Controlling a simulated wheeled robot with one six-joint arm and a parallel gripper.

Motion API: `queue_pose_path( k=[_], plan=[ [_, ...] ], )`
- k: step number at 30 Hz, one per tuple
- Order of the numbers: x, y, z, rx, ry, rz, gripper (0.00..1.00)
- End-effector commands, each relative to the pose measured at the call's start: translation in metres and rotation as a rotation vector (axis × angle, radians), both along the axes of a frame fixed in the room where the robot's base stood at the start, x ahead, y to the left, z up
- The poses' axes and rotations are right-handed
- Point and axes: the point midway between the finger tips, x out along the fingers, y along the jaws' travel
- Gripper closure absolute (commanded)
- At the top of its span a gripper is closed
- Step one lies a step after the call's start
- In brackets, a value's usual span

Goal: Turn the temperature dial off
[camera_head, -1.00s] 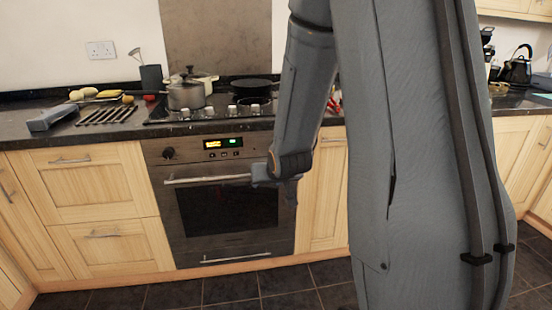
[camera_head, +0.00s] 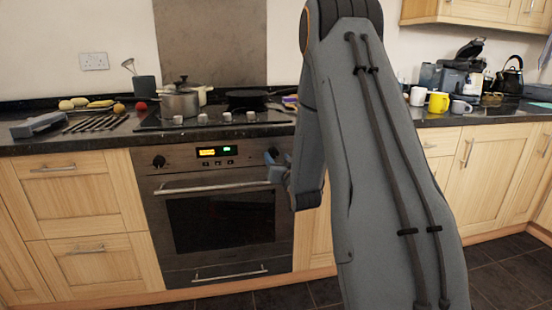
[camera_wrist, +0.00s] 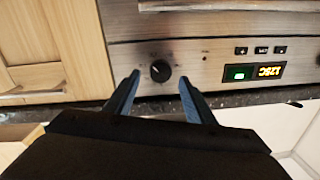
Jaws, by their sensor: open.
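The oven's control panel (camera_head: 180,158) has a black dial (camera_head: 158,161) at its left end. A second dial (camera_wrist: 160,71) shows in the wrist view, which is upside down, at the panel's other end beside a cabinet. In the head view my gripper hides this right-hand dial. No label tells which one sets temperature. My gripper (camera_wrist: 159,79) is open, its blue-grey fingertips either side of the right-hand dial in the picture. Contact cannot be made out. In the head view my gripper (camera_head: 275,165) is at the panel's right end.
The lit display (camera_head: 215,151), seen inverted in the wrist view (camera_wrist: 255,72), seems to read 125C. The oven door handle (camera_head: 212,187) runs below the panel. Above are the hob (camera_head: 215,118), a pot (camera_head: 180,103) and dark worktop (camera_head: 60,140). Mugs (camera_head: 438,102) stand at right.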

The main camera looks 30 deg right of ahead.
Motion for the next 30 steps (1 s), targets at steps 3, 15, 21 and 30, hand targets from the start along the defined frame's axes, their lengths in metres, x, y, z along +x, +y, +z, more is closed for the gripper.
queue_pose_path(
  k=[3, 15, 21, 30],
  plan=[
    [0.015, -0.003, 0.000, 0.000, -0.001, 0.001, 0.50],
    [0.026, -0.005, 0.000, 0.000, 0.001, 0.000, 0.50],
    [0.026, -0.005, 0.000, -0.001, 0.001, 0.001, 0.77],
    [0.026, -0.005, 0.000, -0.013, 0.004, 0.000, 0.91]
  ],
)
